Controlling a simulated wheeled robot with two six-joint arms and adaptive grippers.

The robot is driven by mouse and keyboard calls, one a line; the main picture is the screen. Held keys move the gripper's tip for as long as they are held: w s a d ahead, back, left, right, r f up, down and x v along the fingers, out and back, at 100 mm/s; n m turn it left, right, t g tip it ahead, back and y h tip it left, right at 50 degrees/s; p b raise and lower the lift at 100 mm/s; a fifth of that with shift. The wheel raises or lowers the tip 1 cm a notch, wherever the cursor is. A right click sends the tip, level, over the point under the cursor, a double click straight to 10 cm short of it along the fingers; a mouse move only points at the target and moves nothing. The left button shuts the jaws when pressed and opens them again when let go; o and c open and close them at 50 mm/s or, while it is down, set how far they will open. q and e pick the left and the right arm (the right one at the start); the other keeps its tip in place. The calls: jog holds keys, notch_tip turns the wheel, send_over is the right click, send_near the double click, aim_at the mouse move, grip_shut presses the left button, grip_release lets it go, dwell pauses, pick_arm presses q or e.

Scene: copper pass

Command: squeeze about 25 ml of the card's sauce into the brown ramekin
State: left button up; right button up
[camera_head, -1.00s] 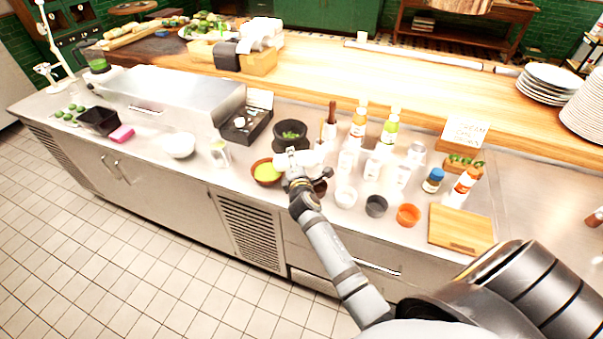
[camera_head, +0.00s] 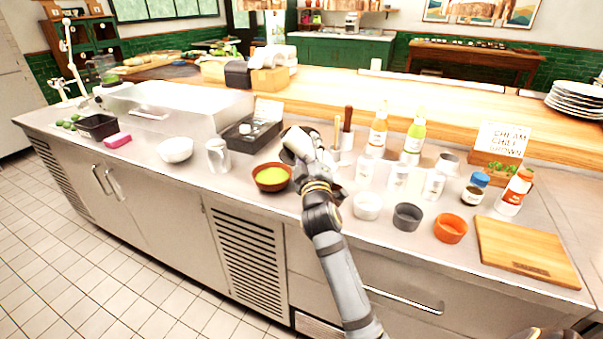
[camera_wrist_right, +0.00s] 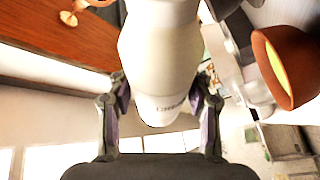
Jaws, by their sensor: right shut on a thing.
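My right gripper (camera_head: 303,150) is shut on a white squeeze bottle (camera_wrist_right: 160,55) above the counter. In the right wrist view the bottle sits between the fingers; its small lettering seems to read CREAM. The card (camera_head: 503,138) at the back right reads CREAM, CHILI, BROWN. The brown ramekin cannot be made out in the head view, where my gripper and arm cover that spot. My left gripper is not in view.
A brown bowl of yellow-green food (camera_head: 272,177) stands left of my right arm. White (camera_head: 367,206), grey (camera_head: 407,217) and orange (camera_head: 450,229) ramekins stand to its right. A cutting board (camera_head: 525,252) lies at the right.

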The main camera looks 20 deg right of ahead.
pick_arm(q)
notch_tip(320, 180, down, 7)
jog(key=b, duration=0.5)
pick_arm(e)
jog(key=m, duration=0.1)
jog(key=s+d+m+h, duration=0.1)
jog(key=m, duration=0.1)
jog(key=shift+d+f+m, duration=0.1)
jog(key=shift+m, duration=0.2)
jog(key=m+b, duration=0.1)
jog(key=r+m+h+b, duration=0.1)
jog(key=b, duration=0.1)
jog(key=shift+s+d+t+h, duration=0.3)
jog(key=shift+d, duration=0.05)
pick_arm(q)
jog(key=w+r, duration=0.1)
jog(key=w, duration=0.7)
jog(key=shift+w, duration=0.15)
pick_arm(e)
jog(key=shift+d+r+m, duration=0.1)
jog(key=shift+r+m, duration=0.15)
jog(key=shift+m, duration=0.25)
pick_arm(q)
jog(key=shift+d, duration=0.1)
pick_arm(e)
jog(key=shift+o, duration=1.1)
jog(key=c, duration=0.7)
dwell(0.9)
